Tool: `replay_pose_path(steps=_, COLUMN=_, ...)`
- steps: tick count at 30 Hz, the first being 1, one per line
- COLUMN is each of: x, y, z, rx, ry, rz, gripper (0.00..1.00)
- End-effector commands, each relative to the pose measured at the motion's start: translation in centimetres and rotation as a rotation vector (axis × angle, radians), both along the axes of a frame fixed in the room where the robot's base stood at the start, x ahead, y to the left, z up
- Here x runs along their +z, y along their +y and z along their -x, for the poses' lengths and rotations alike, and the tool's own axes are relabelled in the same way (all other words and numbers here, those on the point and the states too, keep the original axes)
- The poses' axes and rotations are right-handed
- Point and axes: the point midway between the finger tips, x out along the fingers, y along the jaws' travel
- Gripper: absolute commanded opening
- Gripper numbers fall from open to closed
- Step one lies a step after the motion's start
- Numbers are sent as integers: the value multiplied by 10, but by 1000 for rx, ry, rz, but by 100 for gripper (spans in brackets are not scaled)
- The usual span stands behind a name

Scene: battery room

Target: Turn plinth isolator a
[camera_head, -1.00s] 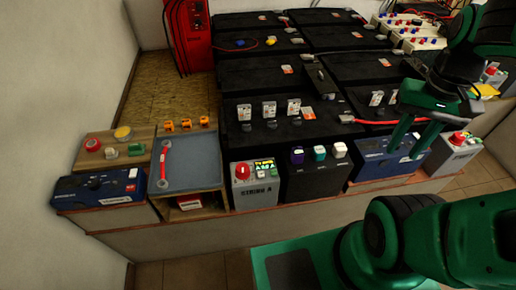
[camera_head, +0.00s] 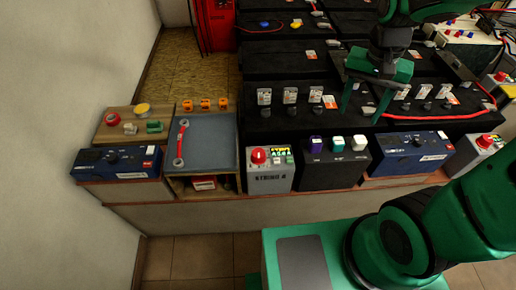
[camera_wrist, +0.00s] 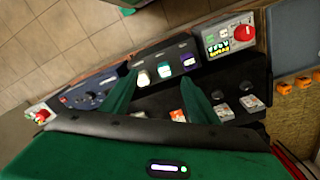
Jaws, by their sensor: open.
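A grey box (camera_head: 272,180) lettered "STRING A" stands at the front edge of the bench, with a red knob (camera_head: 258,156) and a small lit display on its top. The box (camera_wrist: 226,40) and its red knob (camera_wrist: 243,33) also show at the upper right of the wrist view. My gripper (camera_head: 360,118) is open and empty. It hangs above the black battery blocks, to the right of the box and well apart from it. In the wrist view my two green fingers (camera_wrist: 158,80) spread over a black box with white, teal and purple caps.
The black box (camera_head: 335,172) stands just right of the grey one, then a blue box (camera_head: 412,155) and another grey box with a red knob (camera_head: 484,142). A grey tray (camera_head: 208,145) with a red-handled wrench lies left. Black batteries (camera_head: 300,75) fill the back.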

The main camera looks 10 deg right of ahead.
Motion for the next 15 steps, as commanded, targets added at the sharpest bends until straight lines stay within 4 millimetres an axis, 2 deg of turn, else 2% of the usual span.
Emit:
replay_pose_path(steps=1, x=-11, y=26, z=-15, rx=13, ry=3, rz=1, gripper=55)
replay_pose_path(steps=3, x=-26, y=62, z=-32, rx=9, ry=-2, rz=-5, gripper=55)
replay_pose_path(steps=6, x=-48, y=114, z=-49, rx=2, ry=-7, rz=-16, gripper=55)
replay_pose_path(steps=9, x=-70, y=164, z=-56, rx=-8, ry=-8, rz=-31, gripper=55)
replay_pose_path(steps=12, x=-88, y=203, z=-56, rx=-19, ry=-5, rz=-45, gripper=55)
replay_pose_path(steps=15, x=-101, y=229, z=-53, rx=-30, ry=-3, rz=-56, gripper=55)
